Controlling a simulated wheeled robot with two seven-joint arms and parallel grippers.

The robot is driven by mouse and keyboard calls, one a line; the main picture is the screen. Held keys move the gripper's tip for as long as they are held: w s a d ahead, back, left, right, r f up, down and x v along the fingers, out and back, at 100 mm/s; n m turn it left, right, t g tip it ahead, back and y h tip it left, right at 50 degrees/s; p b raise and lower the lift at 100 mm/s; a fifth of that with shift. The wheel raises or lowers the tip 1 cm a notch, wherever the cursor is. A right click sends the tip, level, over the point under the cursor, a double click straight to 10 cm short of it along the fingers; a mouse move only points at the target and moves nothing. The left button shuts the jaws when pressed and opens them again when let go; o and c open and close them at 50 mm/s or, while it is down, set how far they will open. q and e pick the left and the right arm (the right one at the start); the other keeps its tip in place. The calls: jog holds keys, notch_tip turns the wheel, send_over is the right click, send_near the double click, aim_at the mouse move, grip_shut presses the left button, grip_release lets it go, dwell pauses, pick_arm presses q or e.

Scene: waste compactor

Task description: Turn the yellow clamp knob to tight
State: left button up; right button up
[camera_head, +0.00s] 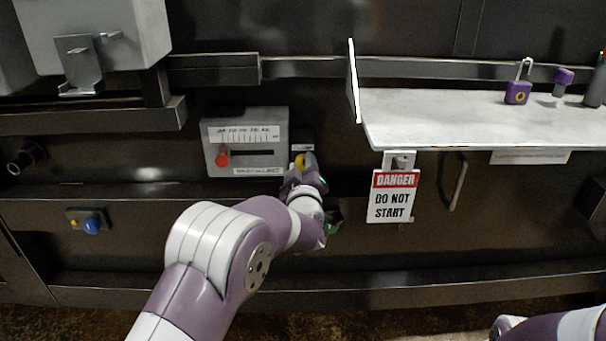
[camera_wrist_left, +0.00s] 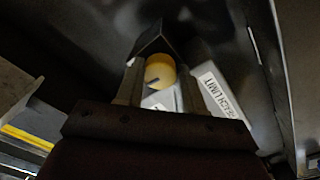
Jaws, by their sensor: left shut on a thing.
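The yellow clamp knob (camera_head: 300,160) is on the dark machine front, just right of the grey gauge box, and is partly covered by my left gripper in the head view. In the left wrist view the round yellow knob (camera_wrist_left: 160,71) has a dark mark on its face and lies between the two fingers. My left gripper (camera_wrist_left: 155,85) is shut on the knob; in the head view the left gripper (camera_head: 303,168) reaches up to it from below. The right fingers are out of view; only part of my right arm shows at the lower right.
The grey gauge box (camera_head: 245,165) with a red slider (camera_head: 222,156) is left of the knob. A shelf (camera_head: 440,112) with a purple padlock (camera_head: 517,92) juts out to the right. A danger sign (camera_head: 394,197) hangs below it. A blue knob (camera_head: 92,224) is at the left.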

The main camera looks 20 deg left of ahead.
pick_arm(q)
jog(key=shift+f+n+b, duration=0.1)
jog(key=shift+n+b, duration=0.2)
jog(key=shift+n, duration=0.2)
jog(key=o, duration=1)
jog(key=shift+o, duration=0.2)
jog(key=p+v, duration=0.1)
jog(key=v, duration=1.1)
jog(key=shift+s+p, duration=0.35)
jog(key=shift+p, duration=0.05)
jog(key=shift+d, duration=0.1)
